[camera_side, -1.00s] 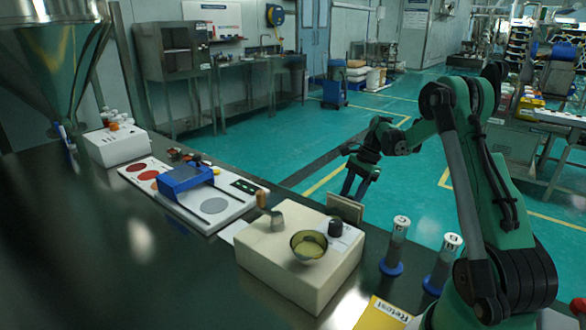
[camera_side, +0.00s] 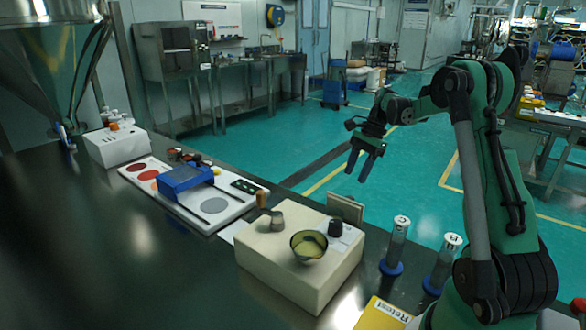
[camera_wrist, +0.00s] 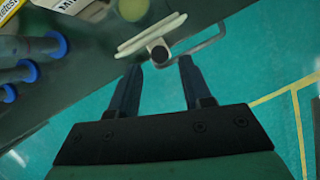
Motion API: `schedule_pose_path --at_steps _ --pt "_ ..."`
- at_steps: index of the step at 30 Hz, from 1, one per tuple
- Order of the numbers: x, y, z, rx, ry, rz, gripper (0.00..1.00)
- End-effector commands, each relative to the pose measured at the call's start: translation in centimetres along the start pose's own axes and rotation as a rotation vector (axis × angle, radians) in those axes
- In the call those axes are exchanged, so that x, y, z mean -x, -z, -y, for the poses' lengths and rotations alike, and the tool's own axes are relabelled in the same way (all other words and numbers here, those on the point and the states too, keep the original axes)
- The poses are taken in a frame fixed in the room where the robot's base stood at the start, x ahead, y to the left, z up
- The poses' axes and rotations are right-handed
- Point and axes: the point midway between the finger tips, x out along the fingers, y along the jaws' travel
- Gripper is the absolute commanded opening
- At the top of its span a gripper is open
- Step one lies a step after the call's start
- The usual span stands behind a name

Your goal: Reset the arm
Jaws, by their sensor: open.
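My green arm stands at the right in the side view. My gripper (camera_side: 361,166) hangs in the air above and behind the bench, with its two dark fingers apart and nothing between them. In the wrist view my gripper (camera_wrist: 157,82) shows its two fingers spread and empty. The cream sieve machine (camera_side: 290,262) sits on the dark bench. A metal bowl (camera_side: 309,246) with yellowish material stands on it. In the wrist view, a pale plate (camera_wrist: 150,36) and a round dark-rimmed knob end (camera_wrist: 160,53) lie beyond the fingertips.
Two cylinders with blue bases, one on the left (camera_side: 397,247) and one on the right (camera_side: 442,264), stand on the bench beside my arm. A yellow Retest card (camera_side: 382,315) lies in front. A blue block (camera_side: 186,180) sits on a white board further left. The air around my gripper is clear.

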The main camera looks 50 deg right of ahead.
Motion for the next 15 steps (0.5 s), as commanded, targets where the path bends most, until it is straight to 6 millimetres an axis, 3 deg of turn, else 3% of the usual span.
schedule_pose_path --at_steps 8,15 --pt "0.4 -10.9 -0.8 0.582 0.052 -0.191 0.44" --pt "-0.9 -18.8 -5.0 1.195 0.114 -0.382 0.44"
